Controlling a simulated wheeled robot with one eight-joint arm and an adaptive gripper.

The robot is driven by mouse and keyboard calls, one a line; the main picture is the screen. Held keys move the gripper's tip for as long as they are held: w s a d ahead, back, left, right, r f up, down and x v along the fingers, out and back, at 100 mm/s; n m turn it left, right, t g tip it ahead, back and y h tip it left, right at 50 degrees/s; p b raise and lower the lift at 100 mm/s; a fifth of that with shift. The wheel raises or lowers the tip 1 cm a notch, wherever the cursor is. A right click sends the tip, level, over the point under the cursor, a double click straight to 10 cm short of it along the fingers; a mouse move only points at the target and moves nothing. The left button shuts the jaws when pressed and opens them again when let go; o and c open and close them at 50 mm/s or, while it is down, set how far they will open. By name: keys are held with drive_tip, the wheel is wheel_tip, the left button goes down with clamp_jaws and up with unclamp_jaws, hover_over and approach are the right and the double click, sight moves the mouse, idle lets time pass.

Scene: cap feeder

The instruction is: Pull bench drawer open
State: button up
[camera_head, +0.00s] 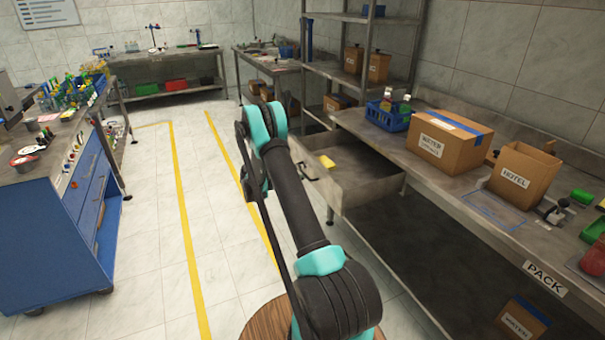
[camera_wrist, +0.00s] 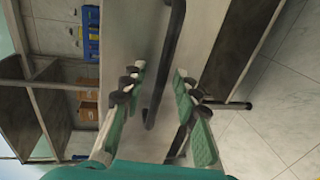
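The bench drawer (camera_head: 368,186) stands out from under the right-hand bench in the head view, its inside showing, with a small yellow item (camera_head: 327,161) in it. Its dark bar handle (camera_head: 309,173) is on the front. In the wrist view the handle (camera_wrist: 171,50) runs between the two fingers of my gripper (camera_wrist: 160,70), in front of the grey drawer front (camera_wrist: 205,35). The fingers are apart, with gaps visible on both sides of the bar. Whether either finger touches it is unclear.
The bench (camera_head: 440,178) holds a blue crate (camera_head: 388,115), a closed carton (camera_head: 450,141) and an open carton (camera_head: 524,176). A metal shelf (camera_head: 350,80) stands behind. A blue cabinet (camera_head: 75,215) is at left. The floor between, with yellow lines, is clear.

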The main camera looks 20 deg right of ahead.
drive_tip(key=v, duration=1.2)
drive_tip(key=shift+s, duration=0.1)
